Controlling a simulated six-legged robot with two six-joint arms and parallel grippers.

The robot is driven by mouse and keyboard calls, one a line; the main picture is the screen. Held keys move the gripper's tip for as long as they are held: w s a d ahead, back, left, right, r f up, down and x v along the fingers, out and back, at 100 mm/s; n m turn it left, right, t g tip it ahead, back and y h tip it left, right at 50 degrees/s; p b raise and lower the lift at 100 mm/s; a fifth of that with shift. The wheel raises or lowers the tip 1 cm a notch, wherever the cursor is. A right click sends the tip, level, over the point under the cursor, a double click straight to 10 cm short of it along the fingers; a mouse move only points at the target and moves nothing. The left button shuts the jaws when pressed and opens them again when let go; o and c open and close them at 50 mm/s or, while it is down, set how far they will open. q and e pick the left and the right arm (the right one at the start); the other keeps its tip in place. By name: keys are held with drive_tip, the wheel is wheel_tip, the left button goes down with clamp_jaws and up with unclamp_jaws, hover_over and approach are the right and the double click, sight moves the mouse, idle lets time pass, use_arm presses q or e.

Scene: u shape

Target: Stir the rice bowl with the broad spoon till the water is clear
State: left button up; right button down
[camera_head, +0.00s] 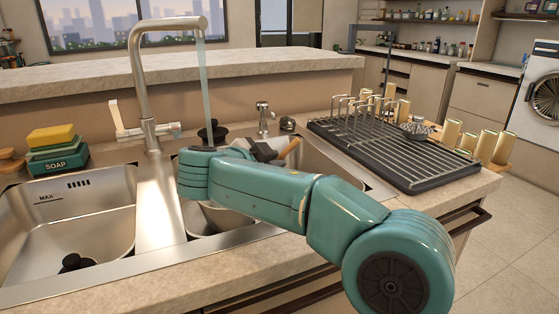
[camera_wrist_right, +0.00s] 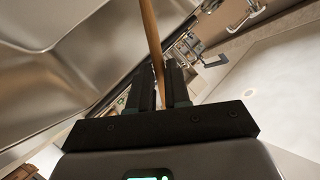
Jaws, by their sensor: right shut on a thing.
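My right gripper (camera_head: 268,152) is over the right sink basin, partly hidden by my own arm. It is shut on a wooden handle (camera_head: 288,150). In the right wrist view the handle (camera_wrist_right: 150,30) runs up from between the two dark fingers (camera_wrist_right: 163,88). The spoon's broad end is hidden in both views. A grey metal curved wall (camera_head: 213,218), which looks like the bowl, shows below my arm in the basin. Its contents are hidden, so I cannot tell how clear the water is. My left gripper is not in view.
The tall tap (camera_head: 143,75) runs a water stream (camera_head: 205,90) down behind my arm. The left basin (camera_head: 65,225) holds only a dark plug. Soap and sponge (camera_head: 52,140) stand at the left. A black drying rack (camera_head: 395,160) and several gold cups stand at the right.

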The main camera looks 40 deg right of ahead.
drive_tip(key=w+a+f+b, duration=0.3)
drive_tip(key=f, duration=0.2)
drive_tip(key=shift+w+a+f, duration=0.15)
drive_tip(key=shift+f, duration=0.05)
idle(0.5)
